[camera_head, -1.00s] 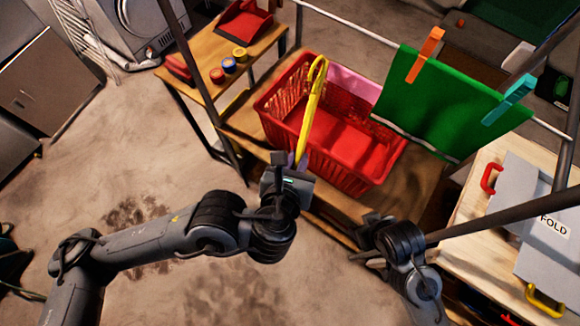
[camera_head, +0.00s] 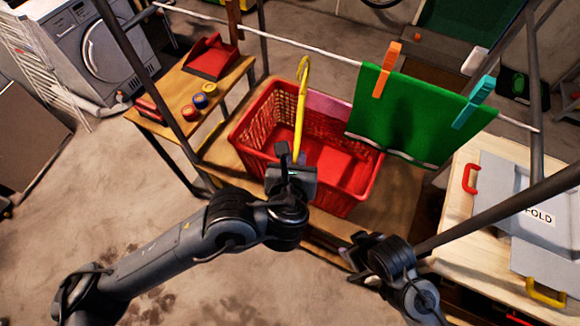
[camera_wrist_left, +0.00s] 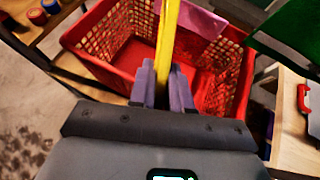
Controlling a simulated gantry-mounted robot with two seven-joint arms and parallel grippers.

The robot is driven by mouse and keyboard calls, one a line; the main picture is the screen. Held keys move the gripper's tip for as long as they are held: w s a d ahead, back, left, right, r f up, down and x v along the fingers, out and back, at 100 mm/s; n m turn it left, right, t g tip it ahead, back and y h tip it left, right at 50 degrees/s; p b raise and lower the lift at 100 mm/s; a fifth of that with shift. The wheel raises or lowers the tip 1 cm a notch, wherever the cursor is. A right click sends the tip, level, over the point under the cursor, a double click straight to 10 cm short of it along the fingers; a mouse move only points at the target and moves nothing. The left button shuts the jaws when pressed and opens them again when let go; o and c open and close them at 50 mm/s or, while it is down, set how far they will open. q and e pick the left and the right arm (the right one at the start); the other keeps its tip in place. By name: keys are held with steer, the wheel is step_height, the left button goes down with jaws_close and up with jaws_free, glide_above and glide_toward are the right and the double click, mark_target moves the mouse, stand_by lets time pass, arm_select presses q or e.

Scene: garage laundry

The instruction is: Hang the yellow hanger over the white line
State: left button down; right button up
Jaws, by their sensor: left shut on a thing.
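The yellow hanger (camera_head: 299,110) stands upright, its hook at the top, in front of the red basket as seen from the head. My left gripper (camera_head: 291,157) is shut on its lower end. In the left wrist view the hanger (camera_wrist_left: 167,40) rises from between the fingers (camera_wrist_left: 163,82). The white line (camera_head: 270,38) runs across the upper part of the head view, down to the right. The hook shows just below the line in the picture, apart from it. My right gripper (camera_head: 362,240) is low at centre right; its fingers are not clear.
A green cloth (camera_head: 405,120) hangs on the line with an orange peg (camera_head: 386,70) and a teal peg (camera_head: 473,102). The red basket (camera_head: 255,125) stands on a wooden bench below. A grey folding board (camera_head: 510,190) lies at right. The line left of the cloth is bare.

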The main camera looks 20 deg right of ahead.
arm_select(q)
steer(key=r+p, duration=0.6)
steer(key=w+d+r+p, duration=0.1)
steer(key=r+p, duration=0.2)
steer(key=shift+r, duration=0.15)
steer(key=shift+s+a+p, duration=0.4)
steer(key=shift+s+a, duration=0.6)
steer(key=shift+a, duration=0.05)
step_height(320, 180, down, 4)
steer(key=b, duration=0.4)
steer(key=c, duration=1)
jaws_free()
